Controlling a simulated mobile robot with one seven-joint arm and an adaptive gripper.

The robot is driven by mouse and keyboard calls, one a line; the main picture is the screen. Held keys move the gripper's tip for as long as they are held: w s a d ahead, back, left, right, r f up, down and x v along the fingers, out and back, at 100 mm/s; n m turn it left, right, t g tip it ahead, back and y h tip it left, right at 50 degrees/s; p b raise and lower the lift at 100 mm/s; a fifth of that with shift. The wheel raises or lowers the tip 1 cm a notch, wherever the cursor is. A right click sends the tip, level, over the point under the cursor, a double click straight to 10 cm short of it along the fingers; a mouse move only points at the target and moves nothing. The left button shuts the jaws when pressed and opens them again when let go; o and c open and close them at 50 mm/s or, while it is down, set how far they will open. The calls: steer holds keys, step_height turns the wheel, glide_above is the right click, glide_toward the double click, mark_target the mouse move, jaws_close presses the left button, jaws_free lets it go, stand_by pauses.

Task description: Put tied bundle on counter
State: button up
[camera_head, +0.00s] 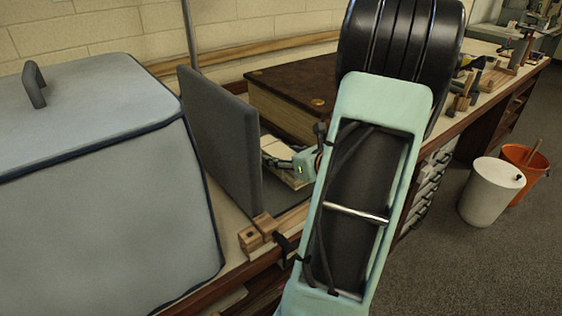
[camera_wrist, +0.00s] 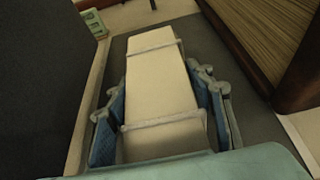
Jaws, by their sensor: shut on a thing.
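The tied bundle (camera_wrist: 160,85) is a pale, block-shaped stack with a band near each end. It fills the middle of the wrist view, between the two blue-padded fingers of my gripper (camera_wrist: 163,125). The fingers are shut on its sides near the closer end. In the head view a small part of the bundle (camera_head: 279,150) shows beside the teal wrist; my arm hides the rest. The counter (camera_head: 236,213) runs along the wall. The bundle is over a dark grey surface (camera_wrist: 117,52); I cannot tell whether it touches it.
A dark upright panel (camera_head: 220,140) stands left of the bundle. A large brown-covered book-like block (camera_head: 275,105) is behind it. A grey-blue covered box (camera_head: 95,200) fills the left. Small wooden blocks (camera_head: 250,239) sit at the counter's front edge. White (camera_head: 490,192) and orange (camera_head: 524,170) bins stand on the floor.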

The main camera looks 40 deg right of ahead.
steer(key=s+r, duration=0.1)
steer(key=r, duration=0.1)
steer(key=s+r+p, duration=0.1)
steer(key=s+r, duration=0.1)
steer(key=s+r+p, duration=0.1)
steer(key=s+r, duration=0.1)
steer(key=shift+s+a+r, duration=0.15)
steer(key=shift+a+r, duration=0.1)
steer(key=shift+r, duration=0.05)
steer(key=p+v, duration=0.1)
steer(key=v, duration=0.8)
steer(key=shift+f, duration=0.2)
steer(key=shift+s+a, duration=0.1)
steer(key=shift+s, duration=0.05)
